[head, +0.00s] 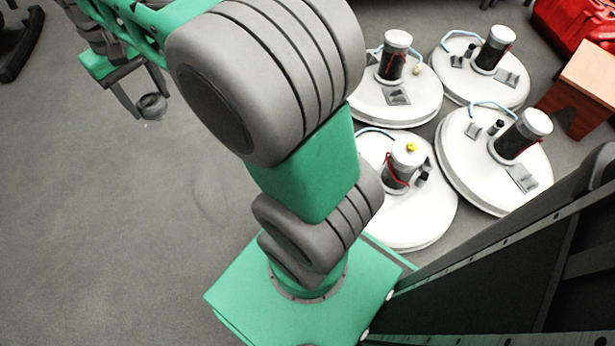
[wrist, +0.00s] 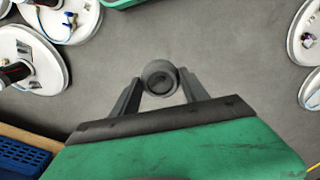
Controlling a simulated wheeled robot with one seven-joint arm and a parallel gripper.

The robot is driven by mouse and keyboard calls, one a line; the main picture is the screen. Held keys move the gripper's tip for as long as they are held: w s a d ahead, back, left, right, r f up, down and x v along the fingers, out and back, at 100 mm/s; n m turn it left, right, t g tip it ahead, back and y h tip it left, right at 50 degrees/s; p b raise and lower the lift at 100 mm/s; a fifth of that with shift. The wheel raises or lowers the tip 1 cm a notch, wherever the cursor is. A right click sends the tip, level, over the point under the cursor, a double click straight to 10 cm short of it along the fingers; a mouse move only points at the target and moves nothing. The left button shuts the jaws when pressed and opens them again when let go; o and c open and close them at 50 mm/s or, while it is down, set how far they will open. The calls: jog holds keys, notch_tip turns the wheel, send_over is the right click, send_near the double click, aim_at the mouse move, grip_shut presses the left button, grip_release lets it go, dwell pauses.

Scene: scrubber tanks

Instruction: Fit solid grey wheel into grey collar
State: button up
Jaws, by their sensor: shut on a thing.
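My gripper (head: 138,104) is at the upper left of the head view, above bare floor. It is shut on a small round grey wheel (head: 152,107), held at the fingertips. In the wrist view my gripper (wrist: 158,84) has its two fingers on either side of the grey wheel (wrist: 160,72), whose round face has a darker middle. I cannot make out the grey collar for certain in either view. The wheel is well apart from the white round tanks.
Several white tanks (head: 430,225) with upright cylinders stand at the right of the head view. A wooden block (head: 590,75) and a red machine (head: 575,20) are beyond them. A blue crate (wrist: 22,158) is lower left in the wrist view. The grey floor (head: 90,220) at left is clear.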

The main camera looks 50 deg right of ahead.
jog(key=s+d+f+m+b, duration=0.1)
jog(key=s+d+f+m, duration=0.25)
jog(key=d+f, duration=0.6)
jog(key=s+d+f+m, duration=0.3)
jog(key=d+f+m, duration=0.1)
jog(key=d+f, duration=0.5)
jog(key=s+d+f+m+b, duration=0.1)
jog(key=s+d+f+m, duration=0.2)
jog(key=d+f, duration=0.65)
jog(key=s+d+f+m, duration=0.2)
jog(key=s+d+f, duration=0.25)
jog(key=s, duration=0.25)
jog(key=s+d+f+m, duration=0.3)
jog(key=s+f, duration=0.3)
jog(key=s+a+f+m+b, duration=0.1)
jog(key=s+f+m, duration=0.2)
jog(key=s+f, duration=0.4)
jog(key=s+a+f+m, duration=0.1)
jog(key=s+f+m, duration=0.3)
jog(key=s, duration=0.5)
notch_tip(320, 180, down, 7)
jog(key=n+b, duration=0.1)
jog(key=b, duration=0.4)
jog(key=shift+s+a+r, duration=0.2)
jog(key=shift+a+f, duration=0.2)
jog(key=shift+f, duration=0.1)
